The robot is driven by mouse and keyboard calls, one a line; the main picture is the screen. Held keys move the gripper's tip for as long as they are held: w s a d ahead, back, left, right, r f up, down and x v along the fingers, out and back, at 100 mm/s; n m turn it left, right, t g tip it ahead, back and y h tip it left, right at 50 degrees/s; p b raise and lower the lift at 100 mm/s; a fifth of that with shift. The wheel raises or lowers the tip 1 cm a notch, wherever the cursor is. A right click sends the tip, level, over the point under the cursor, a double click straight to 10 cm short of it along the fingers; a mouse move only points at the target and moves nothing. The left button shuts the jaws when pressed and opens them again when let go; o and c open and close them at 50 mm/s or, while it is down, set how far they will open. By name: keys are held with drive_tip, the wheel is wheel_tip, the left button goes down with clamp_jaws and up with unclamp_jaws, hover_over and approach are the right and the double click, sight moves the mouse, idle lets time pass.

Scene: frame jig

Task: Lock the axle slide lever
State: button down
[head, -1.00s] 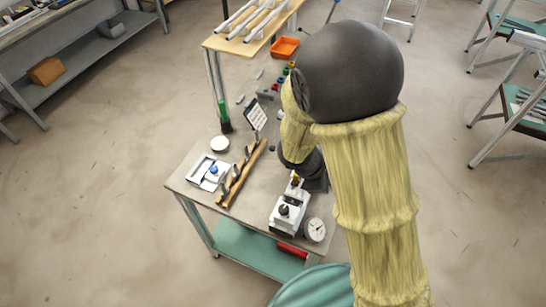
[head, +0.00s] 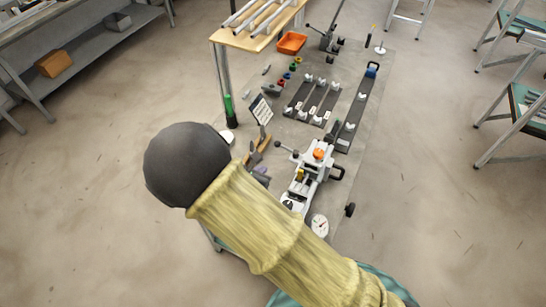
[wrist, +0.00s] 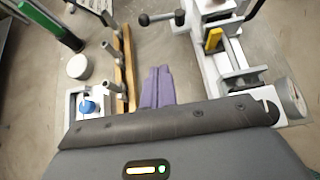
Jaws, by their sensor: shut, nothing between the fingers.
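A white and grey clamping fixture (head: 307,178) stands on the bench right of my gripper in the head view. A lever with a black ball knob (head: 279,145) sticks out from its left side. In the wrist view this lever (wrist: 160,17) lies nearly level at the top, its knob pointing left. I cannot tell for certain whether it is the axle slide lever. The fixture also has a yellow part (wrist: 213,39) and an orange knob (head: 318,154). My gripper (wrist: 155,72), with purple-grey fingers, is shut and empty, apart from the lever. My arm partly hides the gripper (head: 261,171) in the head view.
A wooden rack with metal pegs (wrist: 126,70) stands left of my fingers, with a white round puck (wrist: 79,67) and a blue-knobbed block (wrist: 88,106) beyond. A dial gauge (head: 317,227) sits by the fixture. Rails (head: 313,100) and an orange bin (head: 291,42) lie farther back.

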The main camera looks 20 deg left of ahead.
drive_tip(key=p+x, duration=0.3)
drive_tip(key=x, duration=0.6)
drive_tip(key=shift+w+d+r, duration=0.1)
drive_tip(key=shift+d+r, duration=0.05)
drive_tip(key=w, duration=0.1)
drive_tip(key=w+p, duration=0.2)
drive_tip(key=shift+w+d+r, duration=0.1)
drive_tip(key=shift+w+d, duration=0.1)
drive_tip(key=shift+d, duration=0.05)
drive_tip(key=shift+w+d+p, duration=0.1)
drive_tip(key=shift+w+p, duration=0.25)
drive_tip(key=shift+w, duration=0.35)
drive_tip(key=shift+s, duration=0.25)
drive_tip(key=shift+w, duration=0.15)
drive_tip(key=shift+w+d+m+h, duration=0.1)
drive_tip(key=shift+d+m+h, duration=0.05)
drive_tip(key=shift+m+h, duration=0.15)
